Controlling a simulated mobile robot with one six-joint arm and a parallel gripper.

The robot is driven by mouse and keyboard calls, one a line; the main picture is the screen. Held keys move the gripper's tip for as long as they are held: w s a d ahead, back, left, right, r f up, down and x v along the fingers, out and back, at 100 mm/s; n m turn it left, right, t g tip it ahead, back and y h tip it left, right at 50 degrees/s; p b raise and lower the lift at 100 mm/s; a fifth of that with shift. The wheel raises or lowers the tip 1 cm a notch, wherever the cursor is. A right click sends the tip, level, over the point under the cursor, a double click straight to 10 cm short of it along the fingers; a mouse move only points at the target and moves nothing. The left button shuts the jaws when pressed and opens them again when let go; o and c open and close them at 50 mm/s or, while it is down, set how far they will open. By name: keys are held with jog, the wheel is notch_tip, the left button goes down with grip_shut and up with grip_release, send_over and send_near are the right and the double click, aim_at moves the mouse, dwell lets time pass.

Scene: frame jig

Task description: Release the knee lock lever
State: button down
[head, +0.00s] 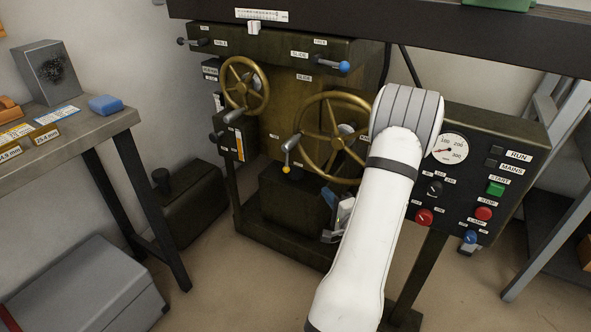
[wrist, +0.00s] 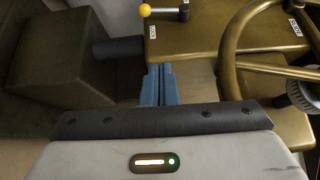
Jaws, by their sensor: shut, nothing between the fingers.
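A lever with a yellow ball knob (head: 286,169) hangs on the front of the machine's knee, left of the large brass handwheel. It also shows in the wrist view as a yellow ball (wrist: 145,10) on a short rod running right to a dark pivot, with small labels near it. In the head view my gripper (head: 329,198) is partly hidden by my white arm.
The large brass handwheel (head: 304,140) is close to the right of my gripper. A smaller handwheel (head: 230,92) stands up left. The control panel (head: 470,223) with buttons is at right. A bench (head: 110,126) stands left; some floor between is clear.

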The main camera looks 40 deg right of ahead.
jog(key=b+x, duration=0.2)
jog(key=x, duration=1.1)
jog(key=shift+w+a, duration=0.1)
jog(key=shift+w+a+r+b, duration=0.1)
jog(key=shift+w+a+b, duration=0.3)
jog(key=shift+w+a, duration=0.25)
jog(key=shift+w+a+r+b, duration=0.1)
jog(key=shift+w+a+b, duration=0.35)
jog(key=shift+w, duration=0.4)
